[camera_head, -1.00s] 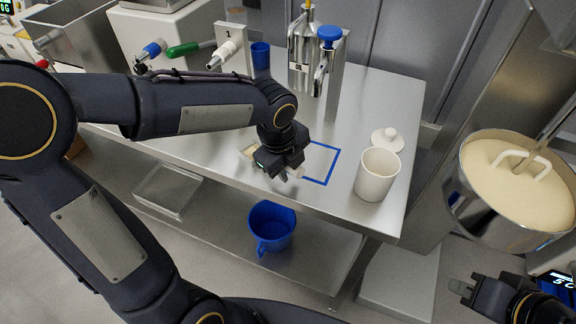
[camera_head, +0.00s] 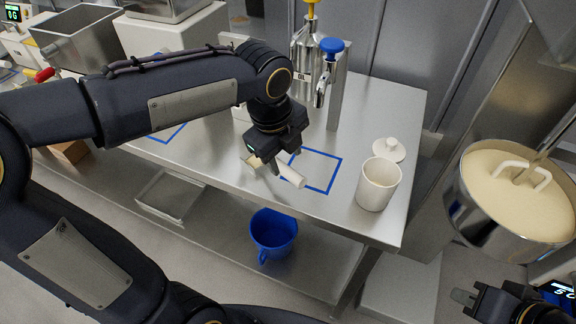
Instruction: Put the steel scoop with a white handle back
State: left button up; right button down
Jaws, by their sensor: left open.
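The steel scoop lies on the steel table, with its white handle (camera_head: 290,175) pointing right and towards the table's front edge. The handle's end lies at the blue square outline (camera_head: 335,171). My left gripper (camera_head: 266,163) is open and low over the scoop, at the left end of the handle; I cannot tell whether it touches it. Its fingers and body hide much of the scoop's head. My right gripper (camera_head: 466,297) shows only partly at the lower right, away from the table; its opening cannot be made out.
A white cup (camera_head: 377,185) and a knobbed lid (camera_head: 389,150) stand right of the outline. A steel dispenser with a blue knob (camera_head: 331,46) stands behind. A blue bucket (camera_head: 273,235) sits on the lower shelf. A dough pot (camera_head: 515,195) is at right.

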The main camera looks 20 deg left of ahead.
pick_arm(q)
jog(key=s+a+f+n+t+h, duration=0.1)
jog(key=s+a+f+n, duration=0.1)
jog(key=s+n, duration=0.5)
jog(key=s+a+f+n+t+h, duration=0.1)
jog(key=s+n, duration=0.7)
jog(key=n, duration=1)
jog(key=shift+s+a+f+t+h, duration=0.4)
jog(key=shift+a+t, duration=0.3)
jog(key=shift+a, duration=0.4)
